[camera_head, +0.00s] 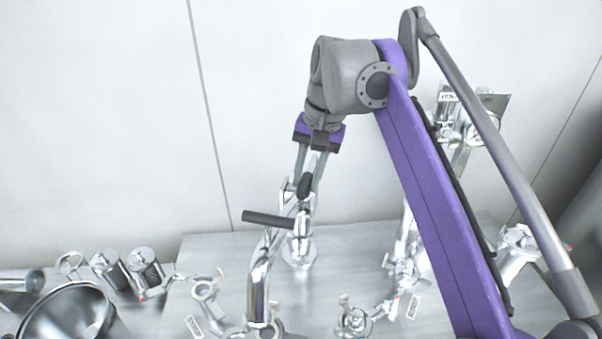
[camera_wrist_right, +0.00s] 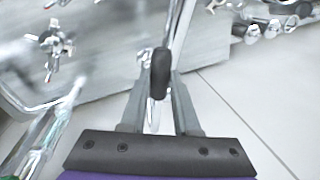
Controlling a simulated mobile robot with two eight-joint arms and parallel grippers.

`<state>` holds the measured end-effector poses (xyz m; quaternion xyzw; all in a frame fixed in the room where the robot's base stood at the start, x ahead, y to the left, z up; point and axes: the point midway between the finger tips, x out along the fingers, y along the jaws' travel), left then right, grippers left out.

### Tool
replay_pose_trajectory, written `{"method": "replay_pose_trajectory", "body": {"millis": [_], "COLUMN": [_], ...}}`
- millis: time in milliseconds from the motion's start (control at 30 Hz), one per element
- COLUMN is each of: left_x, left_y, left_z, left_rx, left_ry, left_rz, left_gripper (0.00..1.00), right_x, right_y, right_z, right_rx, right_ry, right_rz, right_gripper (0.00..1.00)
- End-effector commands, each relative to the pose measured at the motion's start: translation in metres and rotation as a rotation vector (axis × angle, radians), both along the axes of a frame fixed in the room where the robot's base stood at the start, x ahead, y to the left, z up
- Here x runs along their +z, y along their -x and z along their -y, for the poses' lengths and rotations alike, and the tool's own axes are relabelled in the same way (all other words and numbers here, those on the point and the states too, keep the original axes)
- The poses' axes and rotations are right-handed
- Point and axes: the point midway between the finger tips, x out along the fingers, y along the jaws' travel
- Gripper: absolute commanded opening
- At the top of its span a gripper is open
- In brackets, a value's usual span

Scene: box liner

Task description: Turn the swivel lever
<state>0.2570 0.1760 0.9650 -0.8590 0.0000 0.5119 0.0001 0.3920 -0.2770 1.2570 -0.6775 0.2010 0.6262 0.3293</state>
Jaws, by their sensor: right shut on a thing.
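The swivel lever has a black grip (camera_head: 304,186) on a chrome stem that rises from a round foot on the grey worktop. The black grip also shows upright in the middle of the right wrist view (camera_wrist_right: 160,74). My right gripper (camera_head: 301,181) reaches down from above, its fingers on either side of the lever near the black grip. In the right wrist view my right gripper (camera_wrist_right: 158,88) is shut on the lever. The exact contact is partly hidden by the grip. My left gripper is in neither view.
A thick chrome pipe (camera_head: 259,285) with a black horizontal handle (camera_head: 268,219) stands just in front of the lever. Valves and fittings (camera_head: 207,292) crowd the worktop (camera_head: 350,235). A steel bowl (camera_head: 66,318) stands at lower left. A pale wall (camera_head: 110,120) rises behind.

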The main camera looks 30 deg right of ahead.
Motion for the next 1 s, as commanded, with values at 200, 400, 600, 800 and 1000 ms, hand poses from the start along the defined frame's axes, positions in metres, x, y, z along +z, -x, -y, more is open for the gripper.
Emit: {"method": "replay_pose_trajectory", "body": {"millis": [200, 400, 600, 800, 1000], "left_x": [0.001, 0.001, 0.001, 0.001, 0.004], "left_y": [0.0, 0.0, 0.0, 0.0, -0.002], "left_z": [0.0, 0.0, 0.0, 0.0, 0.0], "left_rx": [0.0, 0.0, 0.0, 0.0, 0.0], "left_ry": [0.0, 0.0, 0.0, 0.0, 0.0], "left_rz": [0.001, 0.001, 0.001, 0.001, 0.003], "left_gripper": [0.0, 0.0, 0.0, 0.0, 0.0], "right_x": [0.001, 0.001, 0.001, 0.0, 0.011], "right_y": [0.0, 0.0, 0.0, 0.0, 0.001], "right_z": [0.001, 0.001, 0.001, 0.001, 0.003], "right_rx": [0.01, 0.009, 0.009, 0.009, 0.008], "right_ry": [0.001, 0.0, 0.0, 0.0, 0.0], "right_rz": [0.003, 0.003, 0.003, 0.002, 0.002], "right_gripper": [0.0, 0.0, 0.59, 0.59, 0.59]}}
